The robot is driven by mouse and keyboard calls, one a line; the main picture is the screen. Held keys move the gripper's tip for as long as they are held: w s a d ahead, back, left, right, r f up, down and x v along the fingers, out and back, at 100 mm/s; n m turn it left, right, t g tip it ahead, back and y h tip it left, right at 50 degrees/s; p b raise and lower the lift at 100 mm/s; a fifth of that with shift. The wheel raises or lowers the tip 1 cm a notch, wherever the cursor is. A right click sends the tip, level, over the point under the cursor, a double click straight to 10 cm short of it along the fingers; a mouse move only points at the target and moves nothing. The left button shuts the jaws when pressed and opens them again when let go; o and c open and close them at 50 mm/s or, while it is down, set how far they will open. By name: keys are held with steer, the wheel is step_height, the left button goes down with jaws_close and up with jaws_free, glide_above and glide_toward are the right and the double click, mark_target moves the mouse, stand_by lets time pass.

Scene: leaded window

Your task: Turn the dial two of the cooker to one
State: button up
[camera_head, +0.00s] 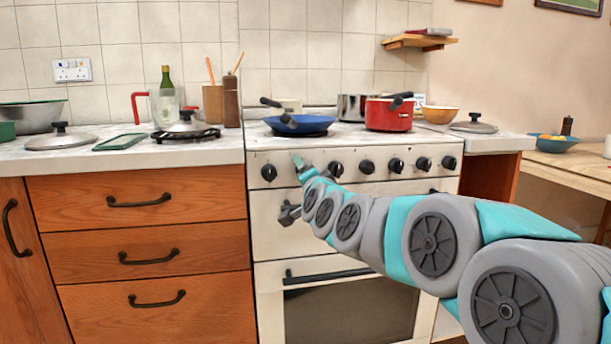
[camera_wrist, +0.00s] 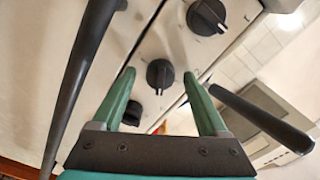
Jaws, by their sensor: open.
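The cooker (camera_head: 355,190) has a row of several black dials on its cream front panel. In the wrist view, a black dial (camera_wrist: 160,73) lies between the fingertips of my gripper (camera_wrist: 158,73), apart from both as far as I can tell. It appears to be dial two from the left, with a dark mark beside it. Another dial (camera_wrist: 207,17) is further up. A further dark knob (camera_wrist: 132,112) shows lower down, partly hidden by a finger. In the head view my gripper (camera_head: 298,162) is at the panel, right of the leftmost dial (camera_head: 268,172), and covers dial two.
A blue pan (camera_head: 300,124) sits on the hob with its dark handle (camera_wrist: 262,115) close to my right finger in the wrist view. A long dark bar handle (camera_wrist: 85,80) runs on the left. A red pot (camera_head: 389,115) stands at the hob's right. The oven handle (camera_head: 325,276) is below.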

steer(key=shift+s, duration=0.1)
steer(key=v, duration=0.7)
steer(key=shift+s, duration=0.3)
steer(key=shift+d, duration=0.15)
